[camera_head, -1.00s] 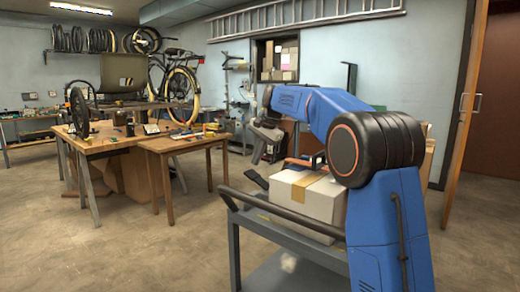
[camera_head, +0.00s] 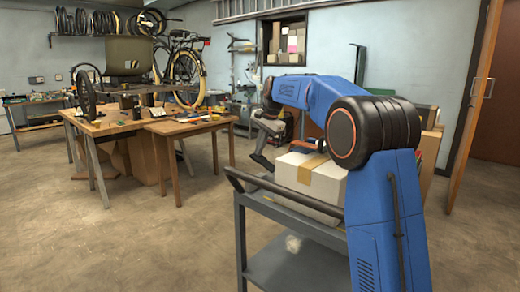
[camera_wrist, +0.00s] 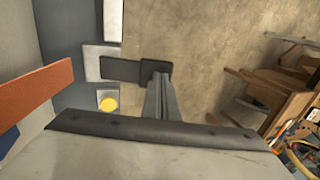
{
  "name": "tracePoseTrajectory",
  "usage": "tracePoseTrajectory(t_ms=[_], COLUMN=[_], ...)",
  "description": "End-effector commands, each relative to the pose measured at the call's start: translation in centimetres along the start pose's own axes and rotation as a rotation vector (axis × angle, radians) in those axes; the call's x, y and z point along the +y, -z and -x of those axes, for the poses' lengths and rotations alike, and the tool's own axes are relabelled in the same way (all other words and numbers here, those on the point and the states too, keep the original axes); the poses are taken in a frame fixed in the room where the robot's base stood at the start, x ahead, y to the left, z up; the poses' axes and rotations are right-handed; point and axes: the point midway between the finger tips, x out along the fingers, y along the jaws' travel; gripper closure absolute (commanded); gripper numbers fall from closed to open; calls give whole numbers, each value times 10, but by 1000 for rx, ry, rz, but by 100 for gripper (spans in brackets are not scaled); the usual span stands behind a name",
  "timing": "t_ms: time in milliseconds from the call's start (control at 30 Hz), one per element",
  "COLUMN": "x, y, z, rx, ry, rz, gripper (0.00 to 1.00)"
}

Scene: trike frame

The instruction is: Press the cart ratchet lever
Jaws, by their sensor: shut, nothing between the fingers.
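The cart ratchet lever's dark paddle (camera_head: 262,161) sits beside the handle end of the grey cart (camera_head: 290,205), in front of the carton. In the wrist view, the dark flat paddle (camera_wrist: 120,69) lies close to my fingertips, by a pale grey plate. My gripper (camera_head: 261,147) hangs down just above the paddle in the head view. Its fingers (camera_wrist: 157,72) look closed together and hold nothing. I cannot tell whether the fingertips touch the paddle.
A taped carton (camera_head: 312,182) stands on the cart top. An orange bar (camera_wrist: 35,100) shows near my gripper. A wooden workbench (camera_head: 130,128) with tools stands to the left. The floor (camera_head: 120,240) in front of the cart's left side is clear.

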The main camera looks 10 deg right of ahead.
Motion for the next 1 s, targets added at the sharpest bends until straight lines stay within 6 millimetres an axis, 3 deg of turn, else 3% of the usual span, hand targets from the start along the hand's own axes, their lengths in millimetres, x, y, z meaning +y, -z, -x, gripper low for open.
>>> tracePoseTrajectory(t_ms=[200, 1000], x=[-6, -7], y=[0, 0], z=[-13, -65], rx=[-1, -1], ry=[-101, -94], rz=[2, 0], gripper=[100, 100])
